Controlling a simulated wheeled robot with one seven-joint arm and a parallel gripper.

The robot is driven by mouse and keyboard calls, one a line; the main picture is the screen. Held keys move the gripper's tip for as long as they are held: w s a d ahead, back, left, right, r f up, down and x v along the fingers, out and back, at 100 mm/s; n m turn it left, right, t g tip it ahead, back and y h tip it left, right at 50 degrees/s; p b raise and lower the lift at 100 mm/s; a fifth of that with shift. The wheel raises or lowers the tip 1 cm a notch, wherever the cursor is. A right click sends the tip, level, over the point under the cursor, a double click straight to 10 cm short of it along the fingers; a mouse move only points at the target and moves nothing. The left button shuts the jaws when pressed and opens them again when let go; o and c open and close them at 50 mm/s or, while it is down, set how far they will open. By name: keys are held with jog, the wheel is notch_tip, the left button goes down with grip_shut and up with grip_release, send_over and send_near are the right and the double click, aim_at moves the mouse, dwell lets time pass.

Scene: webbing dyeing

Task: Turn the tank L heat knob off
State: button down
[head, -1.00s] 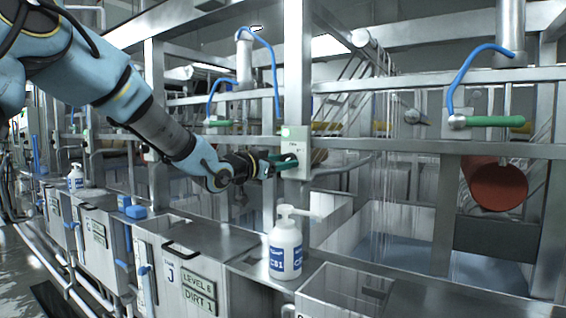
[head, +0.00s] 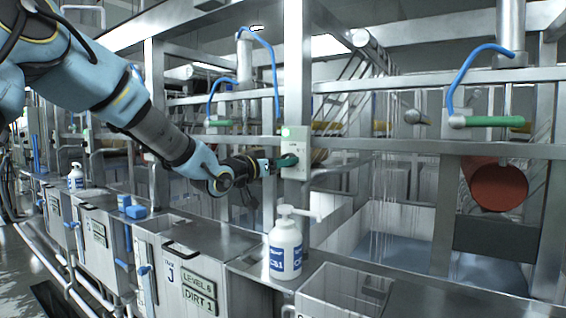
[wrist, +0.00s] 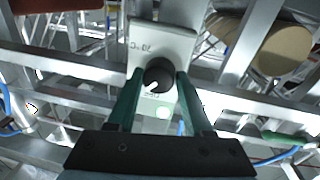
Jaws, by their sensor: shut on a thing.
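The heat knob (wrist: 160,74) is a round black dial with a white pointer mark. It sits on a pale control plate (wrist: 176,42), which also shows on the steel post in the head view (head: 297,136). Some plate lettering is too small to read.
A white pump bottle (head: 285,250) stands on the steel ledge below the gripper. Steel rails and posts run around the plate. A vat of bluish liquid (head: 400,250) and a red roller (head: 496,185) are to the right. A blue block (head: 134,211) lies at left.

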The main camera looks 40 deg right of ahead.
jog(key=shift+f+n+t, duration=0.1)
jog(key=shift+n+t, duration=0.5)
jog(key=shift+n, duration=3.8)
jog(key=shift+c, duration=1.5)
grip_release()
jog(key=shift+a, duration=0.1)
jog(key=b+v, duration=0.3)
jog(key=v, duration=0.7)
jog(key=shift+a+f, duration=0.15)
jog(key=shift+a, duration=0.15)
jog(key=shift+f, duration=0.1)
